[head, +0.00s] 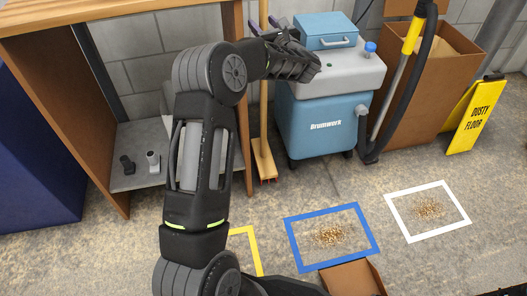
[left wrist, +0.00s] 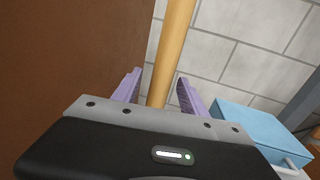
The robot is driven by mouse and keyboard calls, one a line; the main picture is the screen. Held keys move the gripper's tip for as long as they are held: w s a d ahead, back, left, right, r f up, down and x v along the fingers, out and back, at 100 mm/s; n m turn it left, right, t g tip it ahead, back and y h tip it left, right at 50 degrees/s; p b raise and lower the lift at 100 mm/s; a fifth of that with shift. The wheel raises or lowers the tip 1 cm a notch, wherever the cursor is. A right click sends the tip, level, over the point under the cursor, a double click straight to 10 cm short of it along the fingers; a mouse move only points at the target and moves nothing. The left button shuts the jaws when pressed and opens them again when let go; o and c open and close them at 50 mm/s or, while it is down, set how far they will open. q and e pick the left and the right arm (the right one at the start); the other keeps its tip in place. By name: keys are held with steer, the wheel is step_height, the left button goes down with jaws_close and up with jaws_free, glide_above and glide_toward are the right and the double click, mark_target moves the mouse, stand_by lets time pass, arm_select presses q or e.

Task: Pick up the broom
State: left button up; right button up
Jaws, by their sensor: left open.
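The broom (head: 264,158) stands upright between the wooden bench's side and the blue machine, its head on the floor. Its wooden handle (left wrist: 172,50) also shows in the left wrist view, passing between the two purple fingers. My left gripper (head: 268,28) is at the upper part of the handle. In the left wrist view the fingers of my left gripper (left wrist: 157,92) are open, one on each side of the handle, with gaps visible. My left arm hides part of the bench and floor. My right gripper cannot be made out.
The blue Drumwork machine (head: 322,122) with a blue toolbox (head: 325,30) stands right of the broom. The wooden bench (head: 100,100) is at left. A cardboard box (head: 425,85) and a yellow sign (head: 474,115) stand farther right. Blue (head: 297,245) and white (head: 395,213) frames surround debris on the floor.

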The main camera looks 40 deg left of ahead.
arm_select(q)
steer(key=shift+c, duration=0.5)
jaws_close()
steer(key=shift+r, duration=0.1)
